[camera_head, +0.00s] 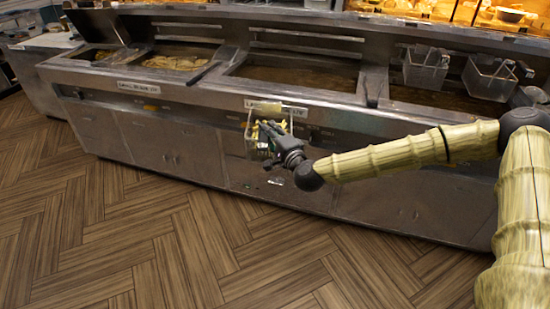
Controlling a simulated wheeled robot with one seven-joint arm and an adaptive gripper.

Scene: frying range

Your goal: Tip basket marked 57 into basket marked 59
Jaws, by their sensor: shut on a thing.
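My gripper (272,134) is shut on a wire basket (249,140) in front of the fryer's front panel, near the middle of the view. Some yellow food shows at the basket. The marking on this basket is not readable, and my gripper hides part of it. Two other wire baskets hang at the back of the fryer on the right: one basket (425,70) and, to its right, another basket (488,78). No number can be read on either, so I cannot tell which is 57 or 59.
A long steel fryer range (190,130) crosses the view. Its vats hold brownish oil, and the left vat (176,62) shows pale food. Labels sit on its front edge. A lit shelf (480,12) stands behind at right. The wooden floor (130,235) in front is clear.

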